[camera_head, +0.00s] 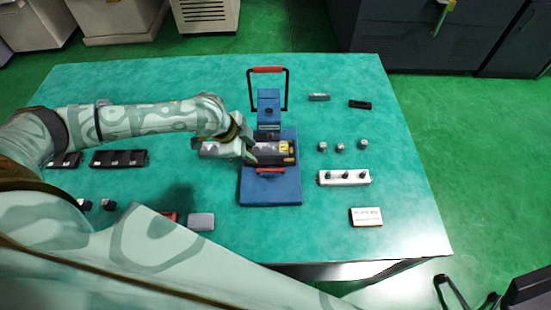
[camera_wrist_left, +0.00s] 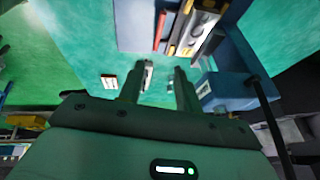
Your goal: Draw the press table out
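The blue press (camera_head: 269,112) stands in the middle of the green bench, with a tall black lever and a red grip (camera_head: 267,69) at its back. Its press table (camera_head: 286,153), dark with yellow and grey parts, sits over the blue base plate (camera_head: 270,192). A red handle (camera_head: 270,170) is at its front. My left gripper (camera_head: 250,146) is over the left part of the table and hides some of it. In the wrist view the left gripper's fingers (camera_wrist_left: 157,88) are apart with nothing held between them; the red handle (camera_wrist_left: 160,30) shows beyond. My right gripper is not in view.
Right of the press are a white strip with black knobs (camera_head: 345,177), several small metal pieces (camera_head: 340,148), a white card (camera_head: 366,217) and a black block (camera_head: 360,104). A grey box (camera_head: 201,221) lies front left. Black trays (camera_head: 119,158) lie left.

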